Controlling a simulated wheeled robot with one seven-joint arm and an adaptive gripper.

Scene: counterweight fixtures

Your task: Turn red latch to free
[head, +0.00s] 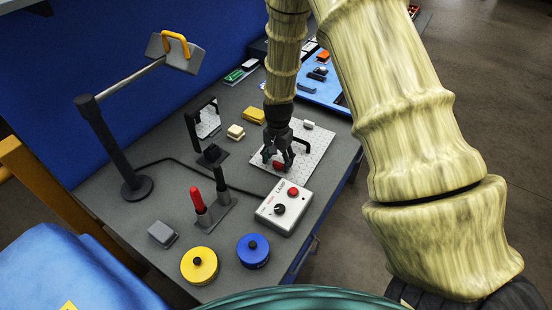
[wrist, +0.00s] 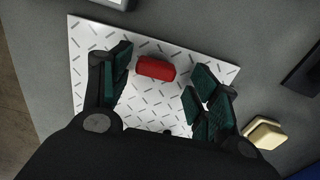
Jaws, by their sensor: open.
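A short red piece (head: 277,165) with rounded edges sits on a white patterned plate (head: 313,143) on the grey bench; it also shows in the wrist view (wrist: 156,69). It appears to be the latch; its pivot cannot be made out. My gripper (head: 276,157) is open above the plate, pointing down. In the wrist view my gripper (wrist: 163,70) has one finger to the left of the red piece and one to the right, with gaps on both sides. A separate red upright handle (head: 195,197) stands on a grey base to the left.
A control box (head: 283,208) with a red button and black knob stands in front of the plate. Yellow (head: 199,265) and blue (head: 254,250) round weights lie near the front edge. A black frame (head: 203,125) and a lamp-like stand (head: 113,148) stand left. A yellow block (head: 254,116) lies behind.

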